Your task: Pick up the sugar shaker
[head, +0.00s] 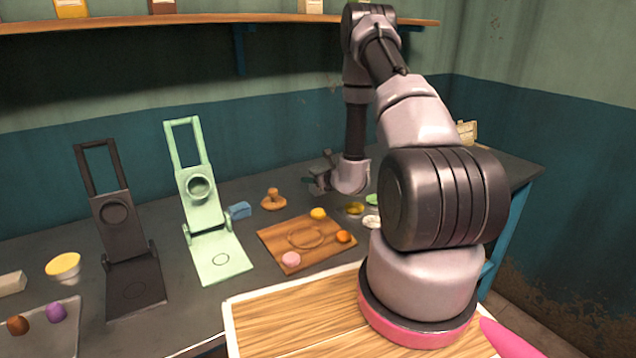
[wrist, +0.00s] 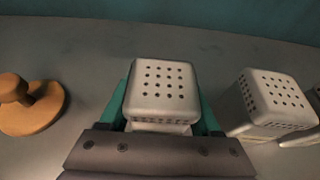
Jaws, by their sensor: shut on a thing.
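In the wrist view, a white square shaker (wrist: 162,88) with a top full of holes stands between the teal fingers of my gripper (wrist: 164,118). The fingers are shut on its sides. A second, similar white shaker (wrist: 266,102) stands to the right, apart from the held one. I see no label that tells which holds sugar. In the head view, my gripper (head: 322,177) is low over the back of the counter, behind the wooden board. The shakers are too small or hidden to make out there.
A wooden stamp-like tool (wrist: 30,103) is left of the gripper in the wrist view. The head view shows a wooden board (head: 283,240), a blue block (head: 240,210), a green press (head: 203,197) and a black press (head: 118,221). A wall shelf (head: 225,18) runs above.

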